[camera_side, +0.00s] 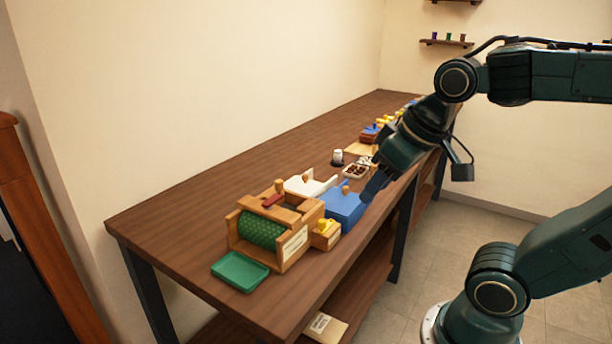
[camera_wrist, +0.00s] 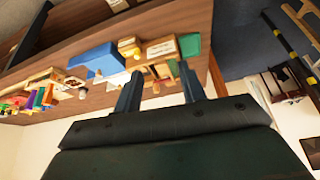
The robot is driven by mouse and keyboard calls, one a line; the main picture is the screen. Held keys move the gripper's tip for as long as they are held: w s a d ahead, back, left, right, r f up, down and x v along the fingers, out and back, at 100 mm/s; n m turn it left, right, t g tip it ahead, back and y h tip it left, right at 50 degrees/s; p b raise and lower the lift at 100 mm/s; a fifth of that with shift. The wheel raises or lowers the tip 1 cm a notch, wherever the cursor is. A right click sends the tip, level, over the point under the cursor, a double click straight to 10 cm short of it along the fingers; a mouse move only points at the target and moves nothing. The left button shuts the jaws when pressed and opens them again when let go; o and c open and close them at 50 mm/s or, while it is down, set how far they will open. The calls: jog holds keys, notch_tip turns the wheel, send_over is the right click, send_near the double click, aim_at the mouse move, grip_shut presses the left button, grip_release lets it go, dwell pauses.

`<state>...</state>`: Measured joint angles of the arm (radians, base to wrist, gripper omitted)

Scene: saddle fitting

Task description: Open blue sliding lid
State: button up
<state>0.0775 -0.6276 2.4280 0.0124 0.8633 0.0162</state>
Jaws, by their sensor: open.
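The blue sliding lid (camera_side: 342,207) is on a box in the middle of the workbench group, near the bench's front edge, with a small wooden knob on top. In the wrist view the blue lid (camera_wrist: 97,61) lies left of my fingers. It looks shut, but its far side is hard to see. My gripper (camera_side: 370,192) is just to the right of the lid in the side view, pointing down and left; I cannot tell whether it touches. In the wrist view my gripper (camera_wrist: 160,72) has its two fingers apart with nothing clearly held between them.
A wooden frame with a green roller (camera_side: 261,230) and a green tray (camera_side: 240,270) stand at left. A white lid box (camera_side: 310,186) sits behind the blue one, and a yellow-topped block (camera_side: 325,229) in front. A tray of brown pieces (camera_side: 355,171) lies beyond. The bench's back left is bare.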

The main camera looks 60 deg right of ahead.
jog(key=w+d+m+h, duration=0.1)
jog(key=w+d+m, duration=0.2)
jog(key=w+d, duration=0.35)
jog(key=m+g+h, duration=0.2)
jog(key=m, duration=0.3)
send_over(346, 187)
jog(key=s+a, duration=0.4)
notch_tip(346, 187, down, 7)
jog(key=shift+r, duration=0.2)
jog(key=shift+f, duration=0.15)
jog(key=shift+x, duration=6.75)
jog(key=shift+a, duration=0.1)
jog(key=shift+s, duration=0.1)
grip_shut()
